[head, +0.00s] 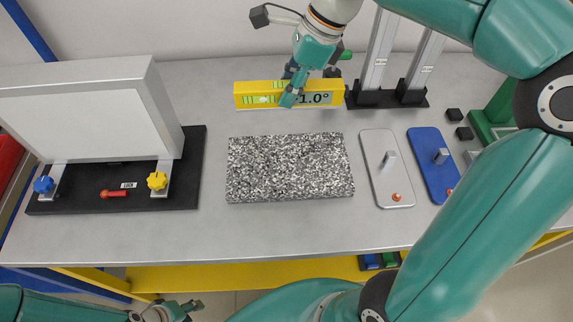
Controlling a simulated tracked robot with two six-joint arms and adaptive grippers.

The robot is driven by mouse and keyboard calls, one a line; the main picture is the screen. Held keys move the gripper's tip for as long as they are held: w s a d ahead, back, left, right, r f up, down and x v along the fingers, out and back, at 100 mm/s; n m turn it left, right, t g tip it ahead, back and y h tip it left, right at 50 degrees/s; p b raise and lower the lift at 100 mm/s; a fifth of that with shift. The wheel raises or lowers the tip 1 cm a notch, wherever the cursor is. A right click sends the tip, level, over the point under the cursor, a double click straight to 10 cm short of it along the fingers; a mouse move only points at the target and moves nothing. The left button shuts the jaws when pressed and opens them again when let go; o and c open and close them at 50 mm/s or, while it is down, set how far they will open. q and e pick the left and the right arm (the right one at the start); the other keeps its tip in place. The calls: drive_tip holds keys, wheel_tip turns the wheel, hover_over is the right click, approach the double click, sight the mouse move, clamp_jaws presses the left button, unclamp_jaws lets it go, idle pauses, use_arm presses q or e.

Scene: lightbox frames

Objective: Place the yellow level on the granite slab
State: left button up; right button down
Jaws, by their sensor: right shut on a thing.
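The speckled slab lies flat and bare at the middle of the table. My left gripper (186,306) is low at the bottom edge, away from both, and its jaws are too small to read.
A white panel on a black base (120,196) stands left of the slab. A grey plate (385,170) and a blue plate (434,165) lie to its right. Metal uprights on a black foot (388,98) stand behind right. My right arm crosses the right side.

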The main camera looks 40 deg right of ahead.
drive_tip(key=shift+s+a+r, duration=0.15)
drive_tip(key=shift+s+r, duration=0.1)
drive_tip(key=shift+r, duration=0.25)
drive_tip(key=shift+f, duration=0.1)
wheel_tip(320, 180, down, 19)
drive_tip(key=shift+a+f+b, duration=0.1)
drive_tip(key=shift+f+b, duration=0.05)
drive_tip(key=shift+b, duration=0.9)
drive_tip(key=shift+f, duration=0.1)
drive_tip(key=c, duration=0.8)
unclamp_jaws()
